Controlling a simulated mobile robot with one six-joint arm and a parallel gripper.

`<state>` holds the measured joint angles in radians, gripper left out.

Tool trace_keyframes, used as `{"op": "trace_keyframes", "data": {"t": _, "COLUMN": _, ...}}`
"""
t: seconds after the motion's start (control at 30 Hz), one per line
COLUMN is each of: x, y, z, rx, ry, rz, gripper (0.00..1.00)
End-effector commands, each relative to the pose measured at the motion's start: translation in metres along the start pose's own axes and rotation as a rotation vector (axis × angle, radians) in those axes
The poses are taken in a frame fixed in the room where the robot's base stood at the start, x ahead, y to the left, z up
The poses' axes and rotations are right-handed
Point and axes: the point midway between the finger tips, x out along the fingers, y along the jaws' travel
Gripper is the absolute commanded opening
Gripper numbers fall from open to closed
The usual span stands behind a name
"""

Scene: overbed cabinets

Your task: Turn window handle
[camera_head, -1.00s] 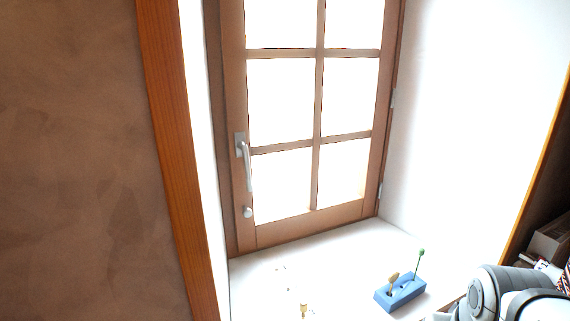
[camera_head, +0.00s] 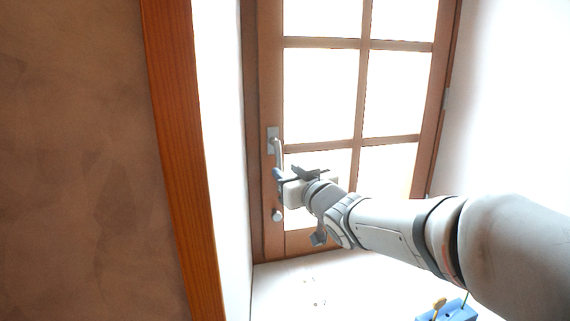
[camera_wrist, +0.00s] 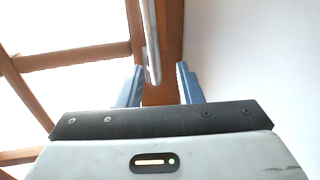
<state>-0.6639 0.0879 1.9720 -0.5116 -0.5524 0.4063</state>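The window handle (camera_head: 278,153) is a silvery lever on a plate on the left stile of the wooden window (camera_head: 272,100). It hangs straight down. In the wrist view the lever (camera_wrist: 152,50) comes down from the top, its free end between the two blue fingers and nearer the left one. My gripper (camera_head: 280,180) is at the lower part of the handle in the head view, partly covering it. In the wrist view my gripper (camera_wrist: 158,85) is open, with a gap on both sides of the lever. I cannot tell how deep the lever sits between the fingers.
A blue holder (camera_head: 452,312) with small items stands on the white sill (camera_head: 290,285), partly hidden by my arm. An orange-brown wooden post (camera_head: 180,150) and brown wall (camera_head: 75,150) are at the left.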

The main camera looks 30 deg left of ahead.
Motion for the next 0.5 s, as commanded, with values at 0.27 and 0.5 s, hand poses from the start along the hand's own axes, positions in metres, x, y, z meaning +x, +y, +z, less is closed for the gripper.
{"op": "trace_keyframes", "data": {"t": 0.27, "x": 0.041, "y": 0.009, "z": 0.001, "rx": 0.001, "ry": -0.005, "rz": 0.013, "gripper": 0.33}}
{"op": "trace_keyframes", "data": {"t": 0.5, "x": 0.063, "y": 0.013, "z": 0.001, "rx": 0.000, "ry": -0.005, "rz": 0.020, "gripper": 0.33}}
